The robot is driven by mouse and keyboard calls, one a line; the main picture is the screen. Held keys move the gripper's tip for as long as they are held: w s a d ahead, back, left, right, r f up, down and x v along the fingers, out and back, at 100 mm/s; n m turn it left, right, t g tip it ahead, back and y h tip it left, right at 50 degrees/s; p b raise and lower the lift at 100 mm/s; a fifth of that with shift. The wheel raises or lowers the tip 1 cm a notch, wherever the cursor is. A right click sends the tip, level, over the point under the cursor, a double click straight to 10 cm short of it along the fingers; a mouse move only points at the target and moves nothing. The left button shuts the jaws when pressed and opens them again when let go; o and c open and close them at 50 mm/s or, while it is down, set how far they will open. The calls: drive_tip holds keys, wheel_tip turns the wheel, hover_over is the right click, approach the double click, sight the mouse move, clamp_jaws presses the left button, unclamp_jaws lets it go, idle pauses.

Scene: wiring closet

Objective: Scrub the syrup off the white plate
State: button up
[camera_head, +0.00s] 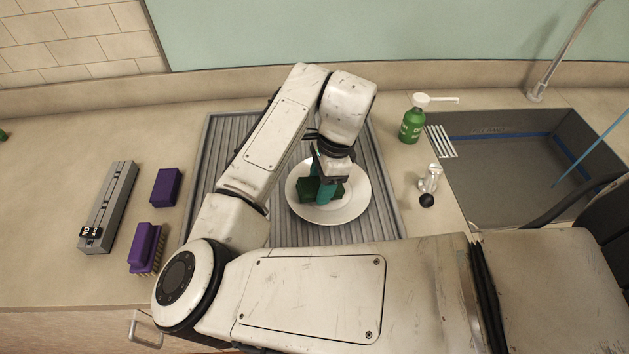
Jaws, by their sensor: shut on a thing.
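The white plate (347,211) lies on a grey ribbed drainboard in the middle of the counter. My gripper (324,188) points down over the plate, with teal fingers. It is shut on a dark green block (308,188), which looks like a sponge or scrubber. The block is over the middle of the plate and seems to touch it, though the exact contact is hidden by the fingers. No syrup can be made out on the visible part of the plate; the arm and block cover some of it.
A purple block (166,187) and a purple brush (146,247) lie left of the drainboard (385,185), beside a grey switched strip (108,205). A green pump bottle (412,124) and a small metal-and-black item (428,187) stand right, near the sink (520,165).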

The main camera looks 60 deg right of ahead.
drive_tip(key=shift+s+d, duration=0.25)
drive_tip(key=shift+w+a+f, duration=0.1)
drive_tip(key=shift+w+a, duration=0.85)
drive_tip(key=shift+a, duration=0.1)
drive_tip(key=shift+s+d, duration=0.95)
drive_tip(key=shift+d, duration=0.15)
drive_tip(key=shift+w+a, duration=0.1)
drive_tip(key=shift+w+a, duration=0.35)
drive_tip(key=shift+w, duration=0.25)
drive_tip(key=shift+w+a, duration=0.35)
drive_tip(key=shift+w, duration=0.2)
